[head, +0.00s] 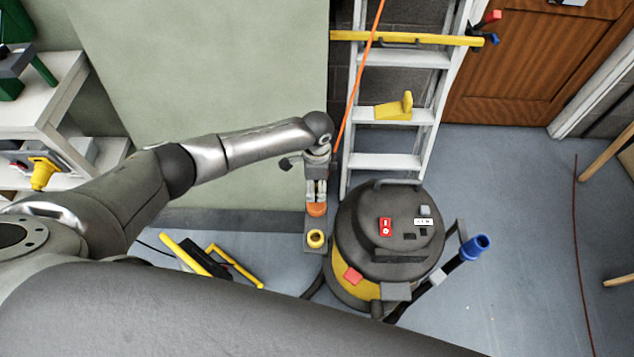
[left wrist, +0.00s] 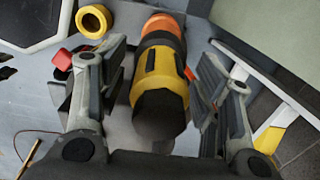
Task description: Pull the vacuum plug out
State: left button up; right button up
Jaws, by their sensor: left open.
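The plug (left wrist: 158,75) has a yellow and black body and an orange collar at its far end, in the left wrist view. In the head view its orange part (head: 316,209) shows just below my left gripper (head: 316,190); the rest is mostly hidden by the gripper. My left gripper (left wrist: 150,95) is open, with one finger on each side of the plug and gaps visible between. The vacuum (head: 390,235), black and yellow with a red switch, stands right of the plug. My right gripper is not in view.
A yellow ring-shaped socket (head: 316,239) sits on a grey panel just below the plug. An orange cable (head: 362,75) runs up past the ladder (head: 400,60). A white shelf (head: 45,95) stands at the left. The floor at right is largely clear.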

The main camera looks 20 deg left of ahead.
pick_arm(q)
jog(key=shift+c, duration=0.3)
grip_shut()
dwell(0.3)
jog(key=shift+r+p, duration=0.15)
jog(key=shift+p, duration=0.15)
jog(key=shift+r+p, duration=2.75)
jog(key=shift+r, duration=0.1)
jog(key=shift+r, duration=0.15)
jog(key=shift+w+r+p, duration=0.1)
jog(key=shift+r+p, duration=2.65)
jog(key=shift+p, duration=0.05)
